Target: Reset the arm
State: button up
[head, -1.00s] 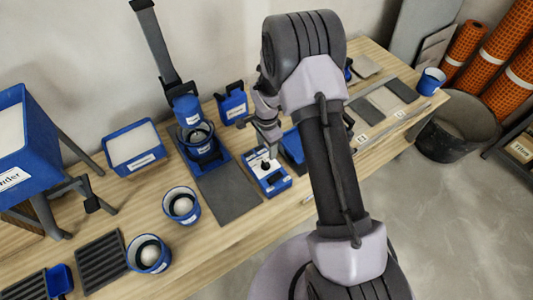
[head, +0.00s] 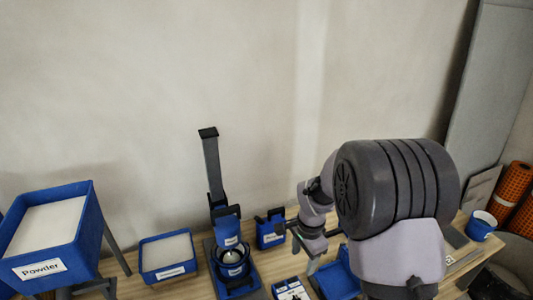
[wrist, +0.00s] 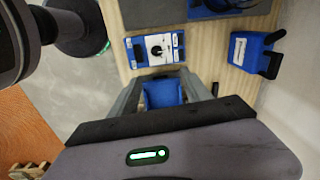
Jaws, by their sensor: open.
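My arm fills the right of the head view, and my gripper (head: 312,264) hangs over the workbench near the small blue device. In the wrist view my gripper (wrist: 160,92) is open, its two grey fingers apart. A blue item (wrist: 163,94) shows between the fingers; I cannot tell its distance from them. The blue device (wrist: 155,49) with a white top and black knob lies beyond the fingertips. It also shows at the bottom edge of the head view (head: 290,290).
A blue labelled box (head: 270,232) stands by the wall, left of my gripper. Left of it are a lever press (head: 213,175), a white-filled tray (head: 167,257) and a raised powder bin (head: 50,232). A blue cup (head: 482,226) stands far right. The space above the bench is clear.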

jog(key=s+a+r+n+t+y+b, duration=0.1)
jog(key=s+r+n+t, duration=0.1)
jog(key=s+r, duration=0.6)
jog(key=s+a+r+n+t+b, duration=0.1)
jog(key=s+r+n, duration=0.3)
jog(key=r, duration=0.6)
jog(key=s+a+r+n+t, duration=0.2)
jog(key=s, duration=1.1)
jog(key=shift+n+y, duration=0.4)
jog(key=shift+w+r, duration=0.1)
jog(key=shift+r, duration=0.05)
